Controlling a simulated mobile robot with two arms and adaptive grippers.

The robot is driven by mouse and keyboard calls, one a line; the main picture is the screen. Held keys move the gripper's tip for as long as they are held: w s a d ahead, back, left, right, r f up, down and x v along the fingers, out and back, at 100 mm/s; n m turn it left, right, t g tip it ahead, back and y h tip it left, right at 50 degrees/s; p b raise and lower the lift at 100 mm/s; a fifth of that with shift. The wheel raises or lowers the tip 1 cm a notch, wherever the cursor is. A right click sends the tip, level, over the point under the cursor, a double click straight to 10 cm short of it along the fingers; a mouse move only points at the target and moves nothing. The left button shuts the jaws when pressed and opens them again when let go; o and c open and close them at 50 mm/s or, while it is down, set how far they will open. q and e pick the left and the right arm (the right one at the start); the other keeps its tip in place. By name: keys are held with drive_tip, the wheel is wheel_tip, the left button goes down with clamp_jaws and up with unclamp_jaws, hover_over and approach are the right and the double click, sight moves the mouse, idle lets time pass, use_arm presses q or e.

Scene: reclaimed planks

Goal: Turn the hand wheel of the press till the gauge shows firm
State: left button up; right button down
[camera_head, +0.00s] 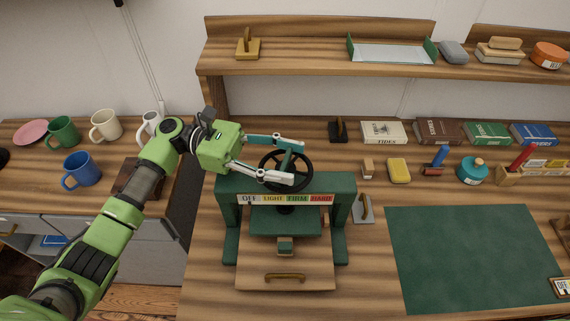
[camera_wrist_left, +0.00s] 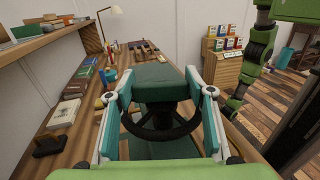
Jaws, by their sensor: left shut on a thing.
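The dark green press (camera_head: 343,190) stands on the bench, with a black hand wheel (camera_head: 304,184) on top. Its front gauge strip (camera_head: 285,199) reads OFF, LIGHT, FIRM and HARD; I cannot make out a pointer on it. My left gripper (camera_head: 291,162) reaches in from the left with one finger at the wheel's far side and one at its near side, shut on the wheel. In the left wrist view the wheel (camera_wrist_left: 160,134) lies between both fingers, below the green top of the press (camera_wrist_left: 160,82).
A wooden board with a handle (camera_head: 285,277) lies at the press's foot. A green mat (camera_head: 470,255) lies to the right. Mugs (camera_head: 82,170) stand on the left counter.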

use_arm(q)
drive_tip(key=shift+g, duration=0.3)
drive_tip(key=o, duration=1.1)
drive_tip(key=shift+d, duration=0.1)
drive_tip(key=shift+o, duration=0.2)
drive_tip(key=v, duration=1.2)
drive_tip(key=shift+r, duration=0.1)
